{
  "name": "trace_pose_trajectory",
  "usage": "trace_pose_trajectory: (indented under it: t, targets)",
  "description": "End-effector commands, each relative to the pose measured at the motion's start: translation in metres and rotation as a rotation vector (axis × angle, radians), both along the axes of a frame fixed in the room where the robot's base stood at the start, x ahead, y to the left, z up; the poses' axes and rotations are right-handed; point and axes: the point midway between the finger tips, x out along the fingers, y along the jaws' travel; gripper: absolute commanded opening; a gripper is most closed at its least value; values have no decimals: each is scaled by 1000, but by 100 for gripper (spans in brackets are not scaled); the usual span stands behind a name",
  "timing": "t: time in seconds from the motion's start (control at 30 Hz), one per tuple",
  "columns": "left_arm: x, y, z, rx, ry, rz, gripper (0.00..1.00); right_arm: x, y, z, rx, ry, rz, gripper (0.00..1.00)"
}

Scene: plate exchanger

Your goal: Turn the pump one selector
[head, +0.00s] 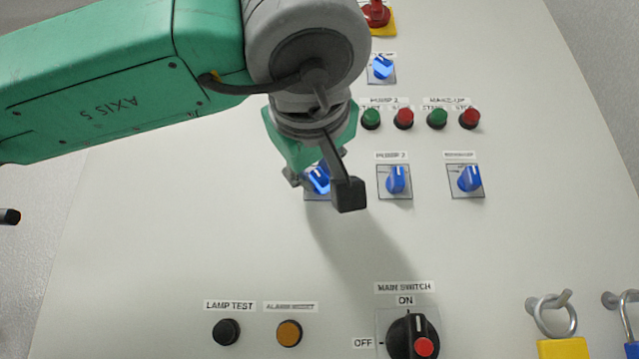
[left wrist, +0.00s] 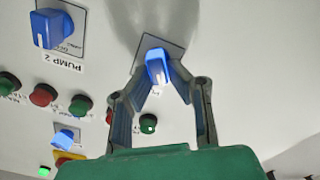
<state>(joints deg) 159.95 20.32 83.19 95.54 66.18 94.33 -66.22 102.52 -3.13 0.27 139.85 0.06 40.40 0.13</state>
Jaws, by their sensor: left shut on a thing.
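The pump one selector (head: 319,177) is a blue knob on a square plate, leftmost in its row on the panel. My left gripper (head: 322,186) is in front of it and hides much of it and its label in the head view. In the left wrist view the selector (left wrist: 156,64) sits between the fingertips of my left gripper (left wrist: 156,78), which are shut on it. Its label is mostly covered. My right gripper is in neither view.
The pump 2 selector (head: 396,180) and another blue selector (head: 470,179) stand to the right. Green and red buttons (head: 404,118) are above. The main switch (head: 413,336), the black lamp test button (head: 226,331) and padlocks (head: 563,347) are below. The panel between is bare.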

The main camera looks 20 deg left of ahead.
Motion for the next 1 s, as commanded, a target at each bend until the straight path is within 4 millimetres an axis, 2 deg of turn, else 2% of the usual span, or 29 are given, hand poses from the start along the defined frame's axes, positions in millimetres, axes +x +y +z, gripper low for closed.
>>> trace_pose_trajectory:
  t: [0.03,0.4,0.9,0.93,0.97,1.0]
  targets:
    - [0,-1,-5,-24,-3,0,0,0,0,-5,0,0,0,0]
    - [0,0,-5,-161,-39,0,0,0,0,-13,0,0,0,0]
    - [0,-1,-6,-177,-43,-1,0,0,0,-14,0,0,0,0]
    - [0,-1,-6,-177,-43,-1,21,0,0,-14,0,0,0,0]
    - [0,-1,-6,-177,-43,-1,31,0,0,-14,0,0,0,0]
    - [0,0,-5,-178,-44,0,34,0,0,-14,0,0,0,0]
